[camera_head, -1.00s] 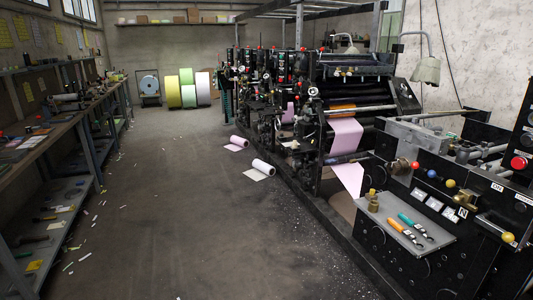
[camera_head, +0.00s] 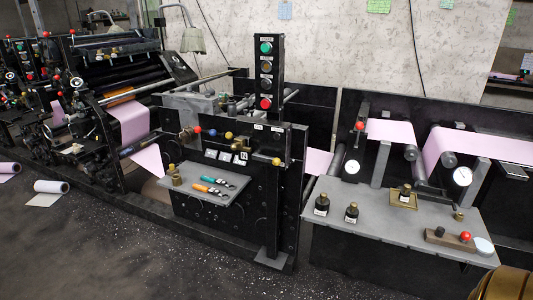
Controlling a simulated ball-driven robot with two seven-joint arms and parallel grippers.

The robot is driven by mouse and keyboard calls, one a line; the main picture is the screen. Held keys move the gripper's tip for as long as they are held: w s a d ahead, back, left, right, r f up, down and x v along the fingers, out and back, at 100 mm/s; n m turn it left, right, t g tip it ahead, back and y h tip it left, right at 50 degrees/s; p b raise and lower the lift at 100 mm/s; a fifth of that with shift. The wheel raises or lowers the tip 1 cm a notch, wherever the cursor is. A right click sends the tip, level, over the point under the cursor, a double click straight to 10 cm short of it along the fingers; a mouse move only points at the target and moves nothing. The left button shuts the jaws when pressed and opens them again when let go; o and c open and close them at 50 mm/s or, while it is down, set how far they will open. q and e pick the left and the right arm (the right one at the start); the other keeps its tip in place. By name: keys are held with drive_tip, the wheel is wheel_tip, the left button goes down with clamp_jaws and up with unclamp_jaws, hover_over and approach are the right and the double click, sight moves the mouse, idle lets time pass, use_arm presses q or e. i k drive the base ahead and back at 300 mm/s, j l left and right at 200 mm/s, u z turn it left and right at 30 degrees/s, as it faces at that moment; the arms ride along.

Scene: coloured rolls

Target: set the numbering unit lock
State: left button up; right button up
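A black press unit (camera_head: 262,180) stands in the middle of the view. A row of knobs runs along its top: a red ball (camera_head: 197,129), a blue ball (camera_head: 212,132) and yellow balls (camera_head: 229,135), one of them (camera_head: 276,161) at the right end. Small white labels (camera_head: 224,156) sit below them. I cannot tell which part is the numbering unit lock; the labels are too small to read.
Pink web (camera_head: 460,150) runs behind. Dark floor (camera_head: 150,255) in front is clear.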

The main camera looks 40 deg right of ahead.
sight(239, 143)
drive_tip(key=l+z, duration=0.1)
drive_tip(key=z, duration=0.25)
drive_tip(key=l+z, duration=0.1)
drive_tip(key=z, duration=0.25)
drive_tip(key=l+z, duration=0.1)
drive_tip(key=z, duration=0.25)
